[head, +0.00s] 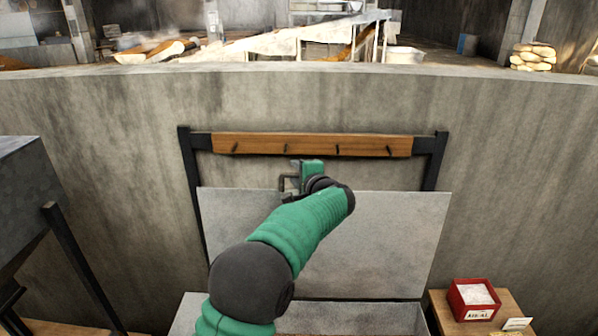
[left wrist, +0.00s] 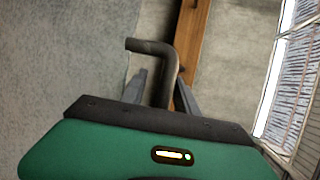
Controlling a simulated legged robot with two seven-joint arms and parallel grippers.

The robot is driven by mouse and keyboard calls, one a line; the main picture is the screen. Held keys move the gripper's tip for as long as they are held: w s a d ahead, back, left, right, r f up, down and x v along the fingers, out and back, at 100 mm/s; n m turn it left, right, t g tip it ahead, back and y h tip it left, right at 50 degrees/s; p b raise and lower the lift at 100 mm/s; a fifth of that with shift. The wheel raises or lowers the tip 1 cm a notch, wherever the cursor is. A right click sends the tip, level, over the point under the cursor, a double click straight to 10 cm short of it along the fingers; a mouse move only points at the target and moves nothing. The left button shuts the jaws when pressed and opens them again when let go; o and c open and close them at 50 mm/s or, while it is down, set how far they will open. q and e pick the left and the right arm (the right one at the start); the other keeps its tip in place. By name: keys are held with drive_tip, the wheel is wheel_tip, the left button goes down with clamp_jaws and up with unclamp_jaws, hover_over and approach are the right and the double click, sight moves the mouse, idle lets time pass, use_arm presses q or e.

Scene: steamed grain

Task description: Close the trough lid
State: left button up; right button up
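The trough lid (head: 385,240) is a grey sheet standing raised and tilted back at the rear of the trough (head: 375,320), whose opening shows at the bottom of the head view. A dark bent handle (left wrist: 160,50) shows in the left wrist view. My left gripper (head: 295,182) is at the lid's top edge. In the left wrist view its fingers (left wrist: 162,82) are apart, with the handle between them; a gap shows on the left side. Whether the right finger touches the handle is unclear. My arm hides part of the lid and trough. My right gripper is not in view.
A wooden peg rail (head: 310,145) on dark posts stands behind the lid, in front of a curved concrete wall (head: 515,170). A red box of white grains (head: 472,298) sits on a wooden stand at the lower right. A dark bin (head: 30,205) is at the left.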

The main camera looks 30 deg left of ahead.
use_arm(q)
drive_tip(key=shift+w+a+f, duration=0.15)
drive_tip(key=shift+a, duration=0.15)
drive_tip(key=shift+c, duration=0.4)
drive_tip(key=shift+a, duration=0.1)
drive_tip(key=shift+c, duration=1.1)
drive_tip(key=shift+d+r, duration=0.2)
drive_tip(key=shift+d, duration=0.5)
drive_tip(key=c, duration=0.5)
drive_tip(key=shift+d+r, duration=0.15)
drive_tip(key=shift+d, duration=0.35)
drive_tip(key=shift+a, duration=0.15)
drive_tip(key=shift+a, duration=0.15)
